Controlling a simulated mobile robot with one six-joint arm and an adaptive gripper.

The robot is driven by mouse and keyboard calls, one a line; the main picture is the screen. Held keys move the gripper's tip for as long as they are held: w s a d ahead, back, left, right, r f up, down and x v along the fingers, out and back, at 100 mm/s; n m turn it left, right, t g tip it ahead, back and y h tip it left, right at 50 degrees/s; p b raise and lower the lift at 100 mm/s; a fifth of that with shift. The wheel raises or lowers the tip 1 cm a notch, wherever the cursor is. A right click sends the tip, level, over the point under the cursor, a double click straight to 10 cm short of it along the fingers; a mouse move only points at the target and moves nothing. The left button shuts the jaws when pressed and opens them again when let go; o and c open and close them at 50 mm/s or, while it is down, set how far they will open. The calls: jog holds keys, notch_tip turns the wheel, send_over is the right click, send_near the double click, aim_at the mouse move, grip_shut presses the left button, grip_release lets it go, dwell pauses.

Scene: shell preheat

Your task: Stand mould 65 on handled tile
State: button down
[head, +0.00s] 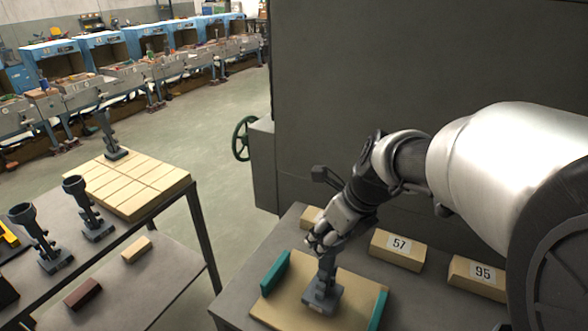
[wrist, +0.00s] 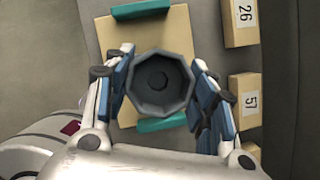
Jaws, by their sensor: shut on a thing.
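A grey mould (head: 323,293) with a square foot stands upright in my gripper (head: 322,238), over the middle of the handled tile (head: 268,311). In the wrist view the mould's octagonal, hollow top (wrist: 160,103) sits between the two fingers of my gripper (wrist: 162,88), which is shut on it. The tile is a beige slab with teal handles (head: 276,271) at two opposite sides. I cannot tell whether the foot touches the tile or hangs just above it. No number shows on the mould.
Beige blocks numbered 57 (head: 396,250), 95 (head: 477,277) and 26 (wrist: 240,22) stand along the table's back edge. On the left table are two grey moulds (head: 88,213) (head: 38,242) and a beige tiled slab (head: 125,190) bearing another mould (head: 112,148).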

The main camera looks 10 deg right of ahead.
jog(key=shift+w+f, duration=0.1)
jog(key=shift+f, duration=0.75)
jog(key=shift+r, duration=0.1)
jog(key=c, duration=0.7)
grip_release()
